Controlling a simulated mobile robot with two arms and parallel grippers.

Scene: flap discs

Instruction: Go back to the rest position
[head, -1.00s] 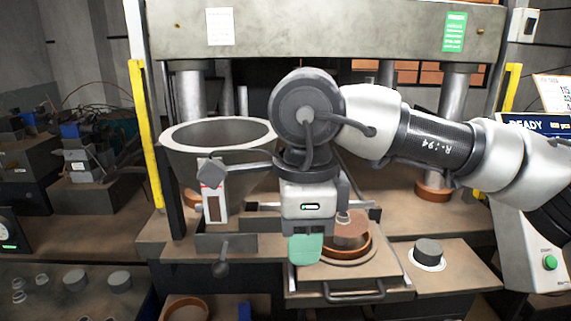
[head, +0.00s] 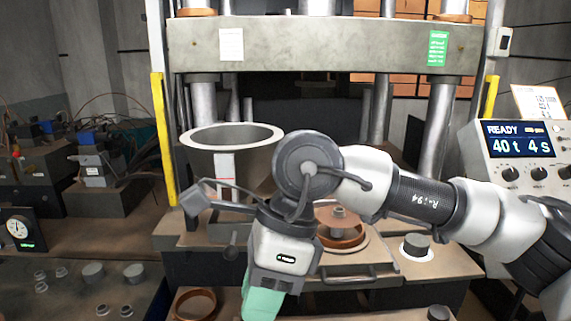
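My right arm comes in from the right in the head view and bends down at the middle. Its gripper (head: 262,303) hangs tilted near the bottom edge, in front of the press; the green part at its end is partly cut off, and its fingers cannot be made out. My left gripper is not in view. The press (head: 330,45) stands behind the arm. A copper-coloured ring mould with a central post (head: 340,232) sits on the press's sliding plate, partly hidden by my arm. A large grey hopper (head: 232,140) stands to the left of the mould.
A control box (head: 520,150) at the right reads READY, 40 t, 4 s. A dark cylinder (head: 416,244) stands on a white disc right of the mould. An orange ring (head: 195,303) lies low at the left. Small grey weights (head: 133,272) and a dial gauge (head: 20,230) are further left.

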